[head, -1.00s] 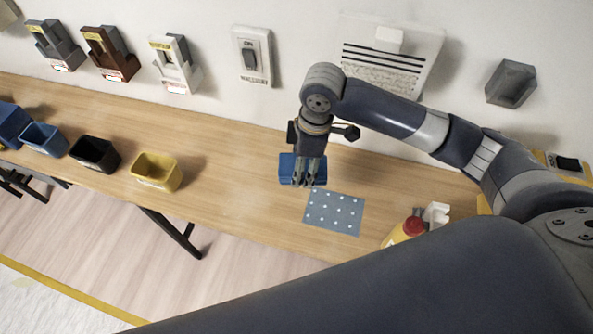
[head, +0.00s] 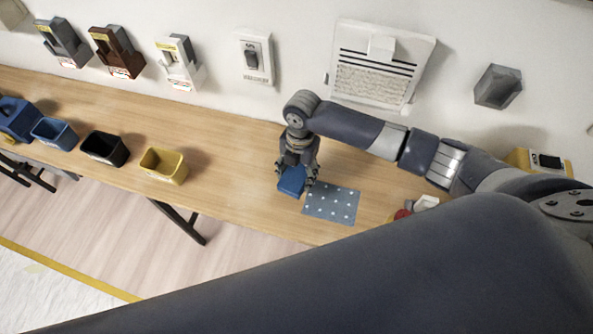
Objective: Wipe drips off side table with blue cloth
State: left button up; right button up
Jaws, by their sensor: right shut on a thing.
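The blue cloth (head: 291,182) looks like a small thick blue block. My right gripper (head: 297,176) reaches down from above with its fingers on either side of the cloth and is shut on it. The cloth is at or just above the wooden table top (head: 235,170); I cannot tell whether it touches. Just right of it lies a flat grey-blue sheet (head: 331,204) with several white dots, which may be the drips. The cloth is close to the sheet's left edge. My left gripper is not in view.
A yellow bin (head: 164,166), a black bin (head: 104,149) and a blue bin (head: 54,134) stand along the left. A red-topped bottle (head: 399,214) is right of the sheet, partly hidden by my arm. Holders and a white panel (head: 380,65) hang on the wall.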

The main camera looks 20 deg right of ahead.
aim_at(297, 184)
dwell(0.3)
notch_tip(297, 184, down, 6)
jog(key=b, duration=0.4)
jog(key=shift+f, duration=0.25)
